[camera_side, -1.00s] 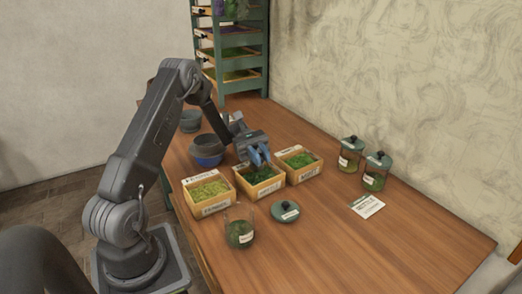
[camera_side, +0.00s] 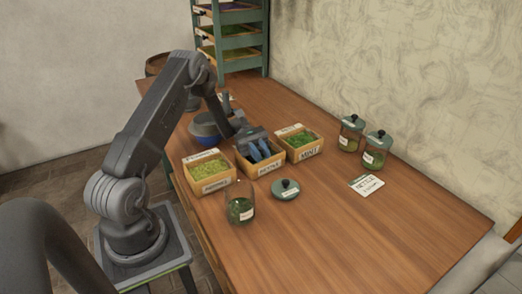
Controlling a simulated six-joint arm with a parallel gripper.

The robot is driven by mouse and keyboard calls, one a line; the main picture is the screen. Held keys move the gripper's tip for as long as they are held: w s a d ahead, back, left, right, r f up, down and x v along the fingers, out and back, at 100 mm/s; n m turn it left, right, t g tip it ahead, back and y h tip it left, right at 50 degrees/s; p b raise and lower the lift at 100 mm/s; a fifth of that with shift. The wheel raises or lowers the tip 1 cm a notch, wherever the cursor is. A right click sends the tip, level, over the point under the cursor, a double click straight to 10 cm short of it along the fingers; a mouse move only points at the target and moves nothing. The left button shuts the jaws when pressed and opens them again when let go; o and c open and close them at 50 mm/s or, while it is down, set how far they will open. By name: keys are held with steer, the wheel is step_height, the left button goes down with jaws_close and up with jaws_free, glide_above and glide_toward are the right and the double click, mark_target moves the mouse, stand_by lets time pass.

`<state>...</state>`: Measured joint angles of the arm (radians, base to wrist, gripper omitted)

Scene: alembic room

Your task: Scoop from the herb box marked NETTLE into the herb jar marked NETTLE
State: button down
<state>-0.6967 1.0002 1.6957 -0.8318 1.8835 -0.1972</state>
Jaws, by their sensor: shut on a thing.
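The middle herb box (camera_side: 268,171) is wooden, holds dark green herb, and its front label seems to read NETTLE. My gripper (camera_side: 260,153) is over this box, its blue fingers pointing down at the herb. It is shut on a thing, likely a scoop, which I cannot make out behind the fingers. An open glass jar (camera_side: 240,210) with some dark green herb inside and a white label stands in front of the boxes. Its label is too small to read. A green lid (camera_side: 286,189) with a dark knob lies on the table to its right.
A box of yellow-green herb (camera_side: 209,173) stands left of the middle box, and a MINT box (camera_side: 299,144) right of it. Two lidded jars (camera_side: 351,134) (camera_side: 375,151) and a card (camera_side: 366,185) are farther right. A blue bowl (camera_side: 206,130) is behind. The front right table is clear.

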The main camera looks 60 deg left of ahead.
steer(key=shift+w, duration=0.15)
stand_by(0.3)
steer(key=shift+w+a, duration=0.1)
steer(key=shift+w, duration=1)
steer(key=shift+r, duration=0.1)
step_height(320, 180, up, 8)
steer(key=shift+r, duration=0.15)
stand_by(0.4)
